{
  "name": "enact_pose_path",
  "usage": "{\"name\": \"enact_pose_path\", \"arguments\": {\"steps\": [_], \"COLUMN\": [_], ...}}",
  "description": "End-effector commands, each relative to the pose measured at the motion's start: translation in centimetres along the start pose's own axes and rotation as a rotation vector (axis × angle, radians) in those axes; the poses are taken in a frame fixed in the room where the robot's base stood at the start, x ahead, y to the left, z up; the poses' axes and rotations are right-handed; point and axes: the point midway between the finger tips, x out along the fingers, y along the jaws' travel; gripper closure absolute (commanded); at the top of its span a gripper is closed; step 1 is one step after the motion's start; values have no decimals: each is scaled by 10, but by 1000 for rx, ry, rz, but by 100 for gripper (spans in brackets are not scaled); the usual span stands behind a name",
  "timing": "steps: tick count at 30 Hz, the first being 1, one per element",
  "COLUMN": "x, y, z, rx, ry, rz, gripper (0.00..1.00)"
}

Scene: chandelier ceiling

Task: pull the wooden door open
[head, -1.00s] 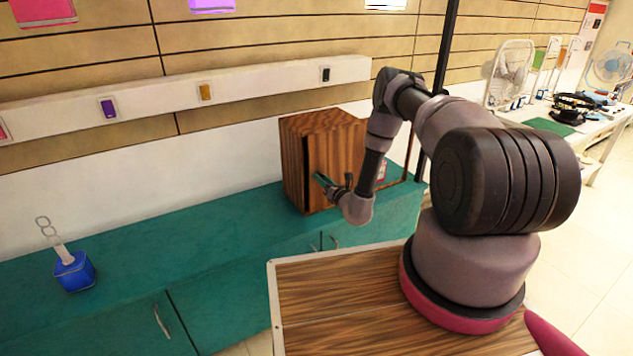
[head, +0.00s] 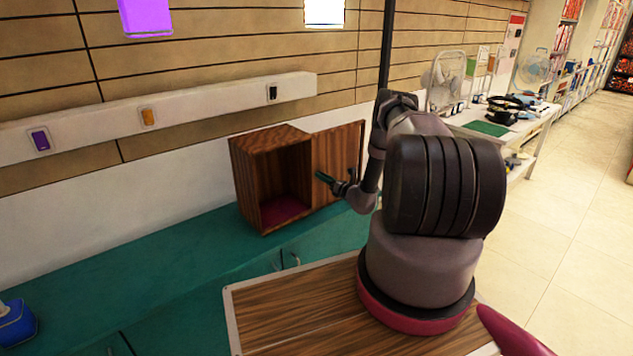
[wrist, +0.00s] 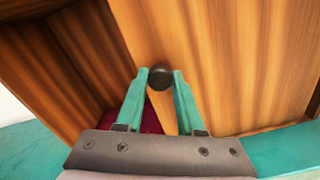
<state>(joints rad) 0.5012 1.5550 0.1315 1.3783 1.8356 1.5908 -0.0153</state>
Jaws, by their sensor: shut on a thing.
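The wooden cabinet (head: 250,178) stands on the green counter against the wall. Its wooden door (head: 347,152) is swung out to the right, and the dark inside with a dark red floor (head: 283,209) shows. My gripper (head: 322,177) is at the door's front face. In the wrist view my gripper (wrist: 160,80) has its two green fingers on either side of a dark round knob (wrist: 160,76) on the door (wrist: 215,55), shut on it. The cabinet's inner wall (wrist: 85,60) shows at the left of the wrist view.
The green counter (head: 150,285) is clear left of the cabinet, up to a blue container (head: 15,325) at the left edge. A thin dark pole (head: 387,45) rises behind the arm. A white table (head: 530,130) with fans and other items stands at the right.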

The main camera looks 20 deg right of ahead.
Motion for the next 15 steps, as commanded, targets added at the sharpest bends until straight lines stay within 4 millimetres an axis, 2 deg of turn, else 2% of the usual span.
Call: {"name": "enact_pose_path", "arguments": {"steps": [11,12,14,15], "x": [-2,-2,-1,-1], "y": [-3,-3,-3,-3], "z": [-1,-1,-1,-1], "rx": [1,1,1,1], "ry": [3,3,3,2], "rz": [-2,-2,-1,-1], "gripper": [100,59,36,33]}}
